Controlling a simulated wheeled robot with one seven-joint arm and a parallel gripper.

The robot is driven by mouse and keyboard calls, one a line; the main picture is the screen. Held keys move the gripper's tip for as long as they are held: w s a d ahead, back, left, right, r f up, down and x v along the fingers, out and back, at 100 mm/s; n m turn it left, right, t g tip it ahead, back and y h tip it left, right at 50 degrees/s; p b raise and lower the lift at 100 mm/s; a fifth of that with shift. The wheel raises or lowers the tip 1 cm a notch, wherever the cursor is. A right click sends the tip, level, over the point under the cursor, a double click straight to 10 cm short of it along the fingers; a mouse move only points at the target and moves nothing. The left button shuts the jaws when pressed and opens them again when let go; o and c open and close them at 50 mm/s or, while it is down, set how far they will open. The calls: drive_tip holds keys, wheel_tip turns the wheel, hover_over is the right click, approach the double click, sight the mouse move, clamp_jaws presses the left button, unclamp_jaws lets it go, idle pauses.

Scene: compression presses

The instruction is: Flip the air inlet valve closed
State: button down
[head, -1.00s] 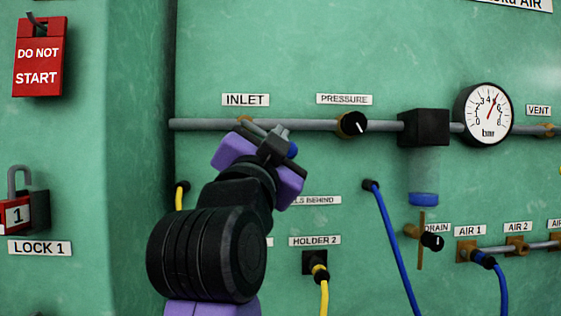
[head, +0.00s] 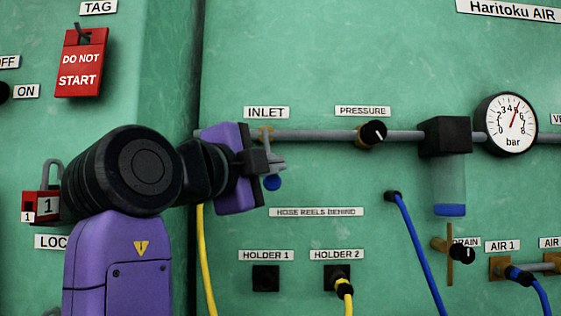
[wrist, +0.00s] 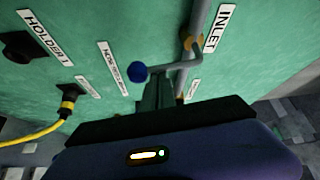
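The air inlet valve sits on the grey pipe below the INLET label. Its thin grey lever ends in a blue ball knob (head: 272,182), which hangs below the pipe in the head view. In the wrist view the blue knob (wrist: 138,71) stands off to the side, the lever (wrist: 178,66) running roughly across the pipe. My gripper (head: 275,163) is at the lever, just above the knob. Its narrow fingers (wrist: 158,88) look closed together, their tips touching or very close to the lever. No lever shows clearly pinched between them; the contact is partly hidden.
The grey pipe (head: 320,136) runs right to the pressure knob (head: 373,132), black filter block (head: 445,136) and gauge (head: 512,124). A yellow hose (head: 204,260) hangs below my wrist. A red lock (head: 46,205) is partly behind my arm.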

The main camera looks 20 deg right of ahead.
drive_tip(key=shift+w+a+f, duration=0.1)
drive_tip(key=shift+w+a, duration=0.05)
drive_tip(key=shift+a, duration=0.35)
idle(0.4)
